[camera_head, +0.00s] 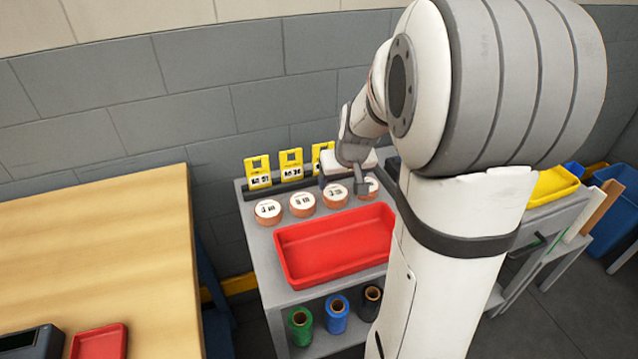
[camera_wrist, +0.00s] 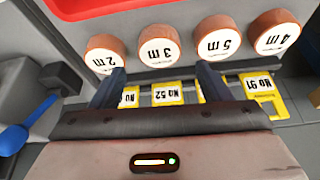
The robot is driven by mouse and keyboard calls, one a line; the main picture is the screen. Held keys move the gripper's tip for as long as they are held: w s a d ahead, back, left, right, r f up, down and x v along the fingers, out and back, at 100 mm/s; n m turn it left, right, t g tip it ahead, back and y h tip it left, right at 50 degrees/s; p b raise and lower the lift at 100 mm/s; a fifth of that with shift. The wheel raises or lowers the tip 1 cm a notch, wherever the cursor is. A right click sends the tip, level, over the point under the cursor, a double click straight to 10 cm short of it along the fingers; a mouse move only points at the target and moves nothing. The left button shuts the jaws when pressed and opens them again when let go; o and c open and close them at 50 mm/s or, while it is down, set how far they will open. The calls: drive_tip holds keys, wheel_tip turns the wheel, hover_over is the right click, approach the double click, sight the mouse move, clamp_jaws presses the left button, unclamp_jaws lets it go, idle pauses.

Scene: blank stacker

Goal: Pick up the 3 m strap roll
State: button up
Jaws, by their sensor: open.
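The 3 m strap roll (camera_wrist: 166,47) is an orange-brown roll with a white top, its label upside down in the wrist view. It stands between the 2 m roll (camera_wrist: 105,57) and the 5 m roll (camera_wrist: 218,42). In the head view the 3 m roll (camera_head: 333,197) is third from the left in the row, on the grey shelf unit (camera_head: 262,252). My gripper (camera_wrist: 160,76) is open and empty, and the 3 m roll appears just beyond the gap between its fingers. In the head view my gripper (camera_head: 344,184) is over the right part of the row.
The 4 m roll (camera_wrist: 276,37) ends the row. Yellow tags (camera_head: 291,163) stand close behind the rolls. A red tray (camera_head: 335,243) lies in front. Green, blue and black spools (camera_head: 337,313) stand on the lower shelf. A wooden table (camera_head: 100,240) is at left.

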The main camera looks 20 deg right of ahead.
sight(336, 193)
drive_tip(key=x, duration=0.8)
drive_tip(key=shift+w+f, duration=0.1)
drive_tip(key=shift+w, duration=0.15)
drive_tip(key=shift+c, duration=0.4)
drive_tip(key=c, duration=0.7)
